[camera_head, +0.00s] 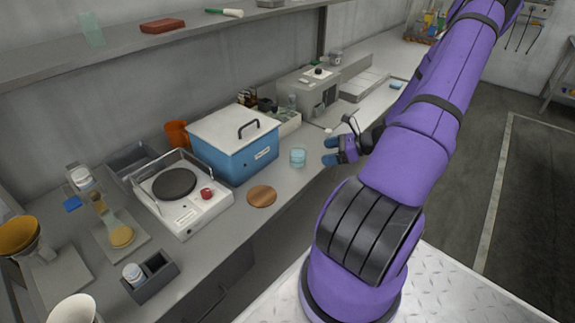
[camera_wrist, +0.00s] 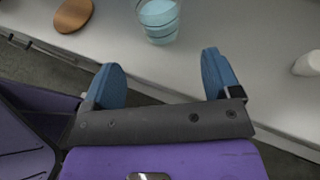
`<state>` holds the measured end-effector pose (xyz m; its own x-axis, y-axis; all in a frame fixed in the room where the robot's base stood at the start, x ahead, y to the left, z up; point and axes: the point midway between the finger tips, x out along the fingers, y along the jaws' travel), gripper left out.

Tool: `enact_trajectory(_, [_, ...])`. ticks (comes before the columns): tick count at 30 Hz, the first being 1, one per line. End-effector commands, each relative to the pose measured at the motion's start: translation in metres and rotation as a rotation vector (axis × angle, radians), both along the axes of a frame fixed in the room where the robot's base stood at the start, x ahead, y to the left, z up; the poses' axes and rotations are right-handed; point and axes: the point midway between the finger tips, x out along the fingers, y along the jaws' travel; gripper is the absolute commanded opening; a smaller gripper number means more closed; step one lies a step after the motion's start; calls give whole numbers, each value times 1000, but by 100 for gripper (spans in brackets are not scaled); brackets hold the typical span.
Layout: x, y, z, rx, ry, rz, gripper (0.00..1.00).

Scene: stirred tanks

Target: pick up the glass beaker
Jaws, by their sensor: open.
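The glass beaker (camera_head: 298,157) is a small clear vessel with pale blue contents. It stands upright on the grey bench near its front edge, right of the blue box. It also shows at the top of the wrist view (camera_wrist: 158,18), its upper part cut off by the frame. My gripper (camera_head: 330,151) is just right of the beaker in the head view, with blue fingertips. In the wrist view my gripper (camera_wrist: 160,80) is open and empty, its fingers spread, with the beaker beyond the gap between them and apart from both.
A blue box with a white lid (camera_head: 235,142) stands left of the beaker. A round wooden disc (camera_head: 262,195) lies in front of the box. A hotplate (camera_head: 181,190) is farther left. A small white object (camera_wrist: 307,63) stands at the right in the wrist view. Bench around the beaker is clear.

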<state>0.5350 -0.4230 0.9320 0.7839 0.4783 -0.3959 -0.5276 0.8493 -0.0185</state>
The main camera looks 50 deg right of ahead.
Motion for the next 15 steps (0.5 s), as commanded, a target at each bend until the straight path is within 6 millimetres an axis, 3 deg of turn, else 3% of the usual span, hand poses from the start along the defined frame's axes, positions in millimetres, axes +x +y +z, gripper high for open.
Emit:
enact_trajectory(5, [2,-1,-10,27,-4,-35,83])
enact_trajectory(15, [38,19,-26,25,-3,-34,83])
